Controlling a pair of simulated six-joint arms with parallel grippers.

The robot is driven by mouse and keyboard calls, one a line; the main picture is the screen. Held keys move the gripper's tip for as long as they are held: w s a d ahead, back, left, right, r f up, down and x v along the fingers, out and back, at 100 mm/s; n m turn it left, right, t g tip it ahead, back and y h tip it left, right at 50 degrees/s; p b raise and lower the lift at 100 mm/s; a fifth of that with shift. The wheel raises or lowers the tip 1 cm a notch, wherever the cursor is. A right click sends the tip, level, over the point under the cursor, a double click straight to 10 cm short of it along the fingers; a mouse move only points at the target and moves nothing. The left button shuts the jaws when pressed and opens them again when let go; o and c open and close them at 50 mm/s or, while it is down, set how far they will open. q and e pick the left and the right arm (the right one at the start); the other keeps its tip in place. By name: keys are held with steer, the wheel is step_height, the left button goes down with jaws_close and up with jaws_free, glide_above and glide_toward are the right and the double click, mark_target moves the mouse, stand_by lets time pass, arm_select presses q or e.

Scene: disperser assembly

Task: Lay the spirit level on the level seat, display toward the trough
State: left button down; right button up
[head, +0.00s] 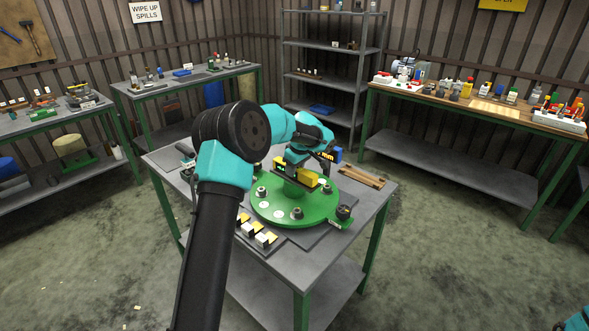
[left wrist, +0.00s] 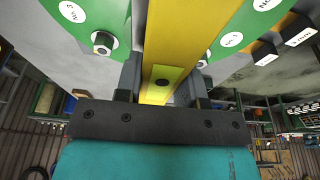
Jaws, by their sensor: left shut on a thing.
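My left gripper (head: 308,154) is over the raised middle of the green round plate (head: 276,214). It is shut on the yellow spirit level, a bar (head: 307,181) that lies low over the green hub (head: 296,190). In the left wrist view the level (left wrist: 187,32) runs between the two fingers (left wrist: 165,85), with a paler strip and a dark spot on top. I cannot tell whether it touches the seat below, which is hidden. Its display and the trough cannot be made out surely. My right gripper is out of view.
Several bolts with nuts (head: 297,213) stand around the plate. A blue block (head: 337,155) is just right of the gripper. A wooden holder (head: 362,176) lies at the table's right, and small white-and-yellow blocks (head: 263,239) lie at its front.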

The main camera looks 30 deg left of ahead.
mark_target(301, 170)
arm_select(q)
steer(key=shift+f, duration=0.1)
steer(key=c, duration=0.7)
jaws_free()
steer(key=shift+c, duration=0.2)
steer(key=v, duration=1.2)
